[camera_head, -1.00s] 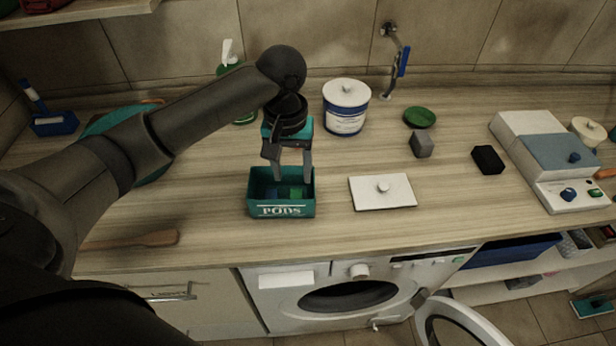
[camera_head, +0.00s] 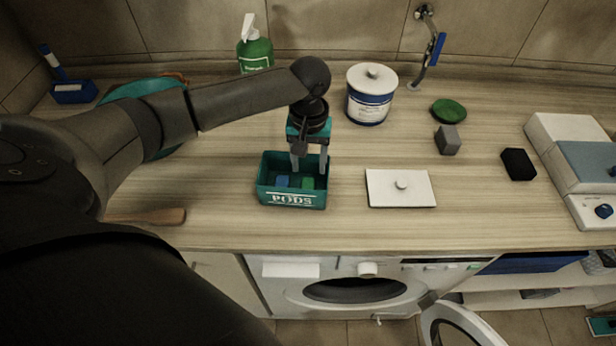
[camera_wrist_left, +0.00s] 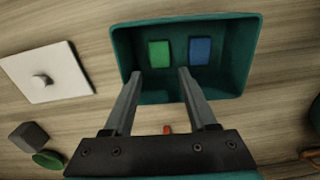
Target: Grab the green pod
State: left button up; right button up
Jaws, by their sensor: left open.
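The green pod (camera_head: 308,184) lies in the teal PODS box (camera_head: 292,199), to the right of the blue pod (camera_head: 283,181). In the left wrist view the green pod (camera_wrist_left: 160,54) lies on the box floor, left of the blue pod (camera_wrist_left: 200,51). My left gripper (camera_head: 310,168) points down at the box. In the wrist view its two fingers (camera_wrist_left: 157,75) are apart and empty, reaching over the box edge. The green pod lies just past the left fingertip, apart from it. My right gripper is not in view.
A white lid with a knob (camera_head: 401,188) lies right of the box. A white and blue tub (camera_head: 370,95) and a green bottle (camera_head: 255,52) stand behind. A grey block (camera_head: 447,140) and a black block (camera_head: 518,164) are farther right. A wooden utensil (camera_head: 146,216) lies left.

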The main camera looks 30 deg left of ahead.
aim_at(308, 180)
pick_arm(q)
notch_tip(308, 180, down, 5)
jog(key=shift+s+r+b, duration=0.1)
jog(key=shift+b, duration=0.2)
grip_shut()
